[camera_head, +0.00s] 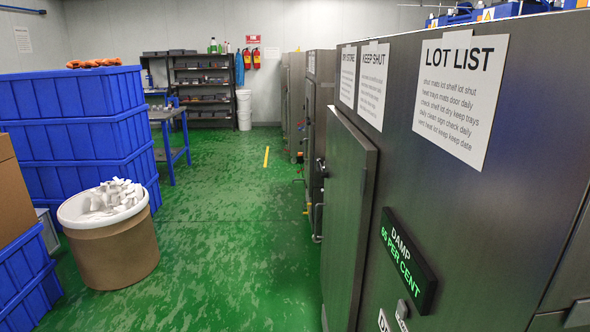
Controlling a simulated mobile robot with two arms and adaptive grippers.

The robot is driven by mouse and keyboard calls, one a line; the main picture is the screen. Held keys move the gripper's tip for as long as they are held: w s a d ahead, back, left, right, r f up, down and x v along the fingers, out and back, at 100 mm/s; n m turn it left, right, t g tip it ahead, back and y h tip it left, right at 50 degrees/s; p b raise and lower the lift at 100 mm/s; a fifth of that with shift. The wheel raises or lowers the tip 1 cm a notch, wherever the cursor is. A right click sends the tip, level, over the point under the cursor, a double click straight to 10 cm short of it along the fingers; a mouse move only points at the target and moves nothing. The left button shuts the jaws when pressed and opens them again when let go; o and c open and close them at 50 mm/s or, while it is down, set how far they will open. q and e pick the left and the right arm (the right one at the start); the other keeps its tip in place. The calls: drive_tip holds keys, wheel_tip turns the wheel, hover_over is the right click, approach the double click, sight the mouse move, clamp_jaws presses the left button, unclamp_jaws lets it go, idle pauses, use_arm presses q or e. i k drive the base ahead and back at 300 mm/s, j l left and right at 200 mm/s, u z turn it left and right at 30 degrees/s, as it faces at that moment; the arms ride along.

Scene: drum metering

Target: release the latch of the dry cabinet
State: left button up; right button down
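A large dark grey metal cabinet (500,190) fills the right side, close to me. Its side carries paper sheets, one headed LOT LIST (461,98) and one headed KEEP SHUT (372,84). I cannot tell whether that fitting is the latch. Neither gripper is in view.
A grey door-like panel (345,220) juts into the aisle beyond the display. Blue crates (75,130) and a brown drum with a white rim (110,245) stand left. The green floor (230,240) between is clear. Shelves (203,90) stand at the back.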

sight(323, 175)
drive_tip(key=i+j, duration=0.5)
drive_tip(key=j, duration=0.25)
drive_tip(key=i+j+z, duration=0.1)
drive_tip(key=i+j, duration=0.4)
drive_tip(key=j, duration=0.2)
drive_tip(key=i+j, duration=0.15)
drive_tip(key=i, duration=0.35)
drive_tip(key=i+j, duration=0.15)
drive_tip(key=i, duration=0.3)
drive_tip(key=i+j+z, duration=0.1)
drive_tip(key=i, duration=0.4)
